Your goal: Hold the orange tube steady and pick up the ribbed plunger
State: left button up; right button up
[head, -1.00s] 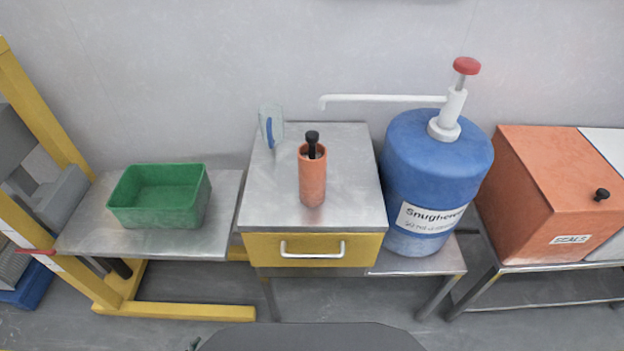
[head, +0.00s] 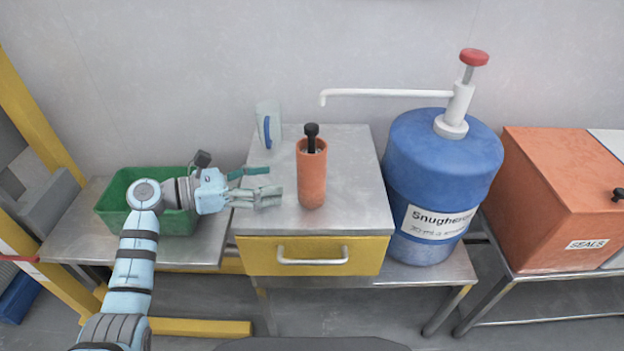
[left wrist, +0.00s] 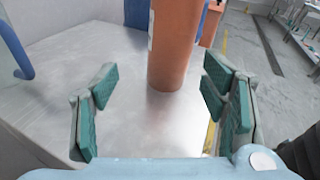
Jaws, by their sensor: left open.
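The orange tube (head: 312,180) stands upright on the metal top of the yellow-drawer cabinet (head: 350,205). The black ribbed plunger (head: 311,137) sticks up out of the tube's mouth; its lower part is hidden inside. My left gripper (head: 272,182) is open and empty, just left of the tube and pointing at it. In the left wrist view the tube (left wrist: 174,45) rises ahead, between the lines of the two green finger pads (left wrist: 160,103), apart from both. The plunger is out of that view. My right gripper is not in view.
A clear jug with a blue handle (head: 268,125) stands at the cabinet's back left. A blue pump drum (head: 440,165) with a long white spout is at the right. A green bin (head: 112,205) sits behind my left arm. The cabinet top right of the tube is clear.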

aim_at(307, 189)
pick_arm(q)
jog(key=shift+s+f+m+g+y, duration=0.3)
jog(key=shift+f+m+g+y, duration=0.25)
jog(key=shift+m+g, duration=0.45)
jog(key=b+x, duration=0.1)
jog(key=x, duration=0.5)
jog(key=shift+f, duration=0.1)
jog(key=b+x, duration=0.2)
jog(key=x, duration=0.1)
jog(key=shift+f+b, duration=0.1)
jog(key=shift+b, duration=0.2)
jog(key=shift+w+d, duration=0.1)
jog(key=shift+d, duration=0.15)
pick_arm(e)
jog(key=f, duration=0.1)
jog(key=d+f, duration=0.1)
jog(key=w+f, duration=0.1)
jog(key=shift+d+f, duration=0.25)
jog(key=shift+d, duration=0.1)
pick_arm(q)
jog(key=shift+c, duration=0.6)
